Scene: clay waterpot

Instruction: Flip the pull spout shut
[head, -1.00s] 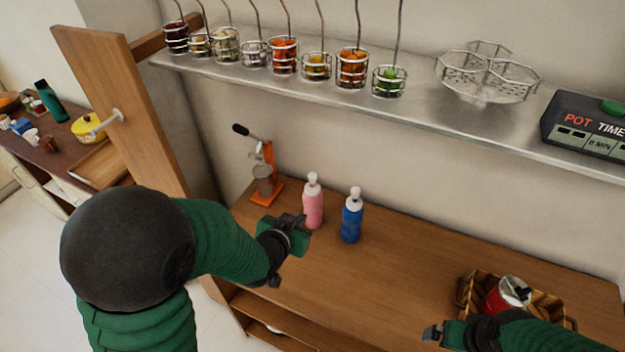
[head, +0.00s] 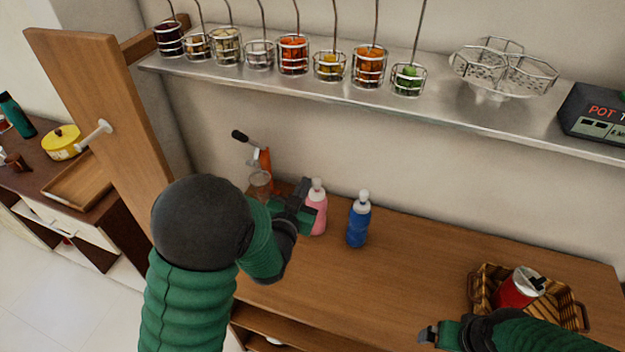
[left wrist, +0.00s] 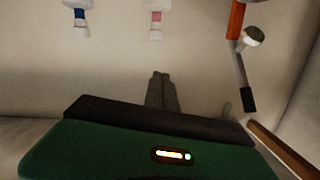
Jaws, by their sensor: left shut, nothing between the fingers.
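My left gripper (head: 303,187) is shut and empty, raised close to the left of the pink bottle (head: 318,212) and covering part of it in the head view. In the left wrist view my left gripper's fingers (left wrist: 161,78) are together and point toward the wall, with the pink bottle (left wrist: 155,17) and the blue bottle (left wrist: 80,18) beyond. Both bottles have white tops. A red container (head: 517,290) with a silver lid and a black top piece leans in a wicker basket (head: 575,300). I cannot tell which piece is the pull spout. My right gripper (head: 428,334) is left of the basket.
An orange lever press (head: 266,160) stands behind my left gripper. A metal shelf (head: 450,115) with wire baskets hangs above the wooden counter (head: 390,285). A wooden post (head: 110,110) bounds the left side. The counter's middle is clear.

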